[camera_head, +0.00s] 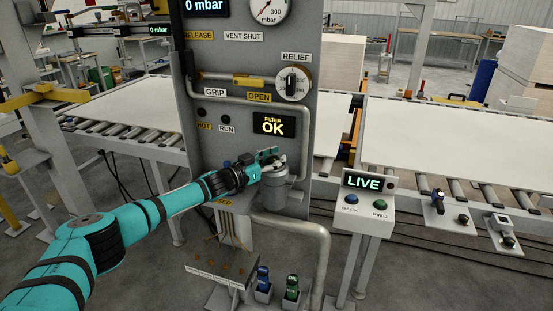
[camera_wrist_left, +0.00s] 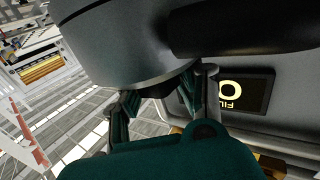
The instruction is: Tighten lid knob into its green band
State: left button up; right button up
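My left gripper (camera_head: 270,160) is at the top of a grey filter canister (camera_head: 276,192) in the head view. In the left wrist view, its two fingers (camera_wrist_left: 163,100) stand on either side of a small dark piece, the lid knob (camera_wrist_left: 160,88), and seem closed against it. A large grey round body (camera_wrist_left: 125,50) fills the view beyond the fingers. The knob is mostly hidden by the fingers in the head view. I cannot make out the green band or the knob's mark. My right gripper is not in view.
The grey panel (camera_head: 200,145) stands right behind the canister, with a lit FILTER OK display (camera_head: 274,124) and pipes. A LIVE console (camera_head: 362,190) stands to the right. A low stand (camera_head: 222,268) and two bottles (camera_head: 292,287) are below.

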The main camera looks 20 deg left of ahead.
pick_arm(q)
jog(key=o, duration=0.6)
jog(key=shift+s+a+f, duration=0.1)
jog(key=shift+s+a, duration=0.15)
jog(key=shift+s, duration=0.1)
jog(key=shift+o, duration=0.2)
jog(key=shift+w, duration=0.15)
jog(key=v, duration=1.2)
jog(key=shift+d+f, duration=0.1)
jog(key=shift+f, duration=0.05)
